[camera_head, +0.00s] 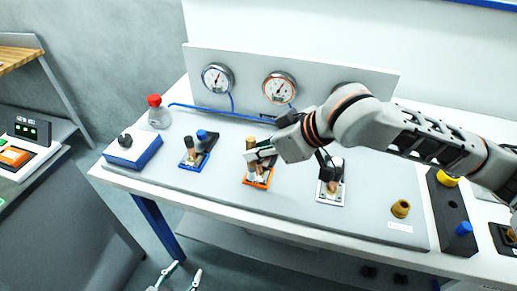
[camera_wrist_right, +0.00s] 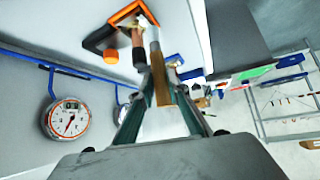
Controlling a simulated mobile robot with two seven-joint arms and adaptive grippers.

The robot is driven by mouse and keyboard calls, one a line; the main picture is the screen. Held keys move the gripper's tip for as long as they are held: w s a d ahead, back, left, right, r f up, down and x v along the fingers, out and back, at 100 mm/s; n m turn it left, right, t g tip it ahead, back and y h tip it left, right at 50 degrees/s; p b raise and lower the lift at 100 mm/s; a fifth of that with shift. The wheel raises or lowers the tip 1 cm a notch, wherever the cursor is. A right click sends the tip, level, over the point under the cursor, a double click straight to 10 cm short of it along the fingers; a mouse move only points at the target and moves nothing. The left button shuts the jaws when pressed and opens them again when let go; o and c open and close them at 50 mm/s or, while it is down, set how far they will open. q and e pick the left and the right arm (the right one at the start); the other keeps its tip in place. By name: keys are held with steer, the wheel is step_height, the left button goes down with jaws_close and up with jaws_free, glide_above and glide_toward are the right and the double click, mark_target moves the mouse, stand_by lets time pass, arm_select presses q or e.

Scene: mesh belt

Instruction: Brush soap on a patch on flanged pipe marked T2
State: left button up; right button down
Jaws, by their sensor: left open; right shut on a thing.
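My right gripper (camera_head: 266,152) is over the middle, orange-edged fixture (camera_head: 262,183). It is shut on a slim tan-handled tool, apparently the brush (camera_wrist_right: 186,103), whose far end reaches down to the fixture in the right wrist view. A copper-brown pipe (camera_wrist_right: 138,46) stands on that fixture beside the brush tip; I cannot tell whether they touch. Similar pipes stand on the blue fixture (camera_head: 190,150) and the white fixture (camera_head: 333,187). No T2 mark is readable. A small brass-coloured cup (camera_head: 400,208) stands at the right. My left gripper (camera_head: 175,277) is open and empty, low in front of the table.
Two gauges (camera_head: 217,78) (camera_head: 279,88) sit on the back panel, with blue hoses. A red-capped bottle (camera_head: 158,115) and a blue-and-white box with a black knob (camera_head: 132,149) are at the left. A dark block with yellow and blue knobs (camera_head: 449,212) is at the right.

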steer(key=shift+s+d, duration=0.15)
steer(key=shift+d, duration=0.35)
steer(key=shift+s, duration=0.1)
steer(key=s+a+r, duration=0.1)
steer(key=s+r, duration=0.3)
steer(key=r, duration=0.3)
steer(key=shift+s+a, duration=0.25)
steer(key=shift+a, duration=0.05)
stand_by(0.8)
arm_select(q)
steer(key=shift+s+a+f, duration=0.2)
steer(key=shift+a+f, duration=0.1)
steer(key=shift+f, duration=0.15)
steer(key=shift+s+a+f, duration=0.2)
steer(key=shift+a+f, duration=0.05)
steer(key=shift+f, duration=0.15)
arm_select(e)
steer(key=w+d+r+m+t+h, duration=0.2)
steer(key=w+d+m, duration=0.3)
steer(key=d, duration=0.7)
steer(key=w+d+r+m+t+h, duration=0.1)
steer(key=w+d+r+m+h, duration=0.2)
steer(key=d, duration=0.9)
steer(key=w+m+h, duration=0.2)
steer(key=shift+m+t, duration=0.4)
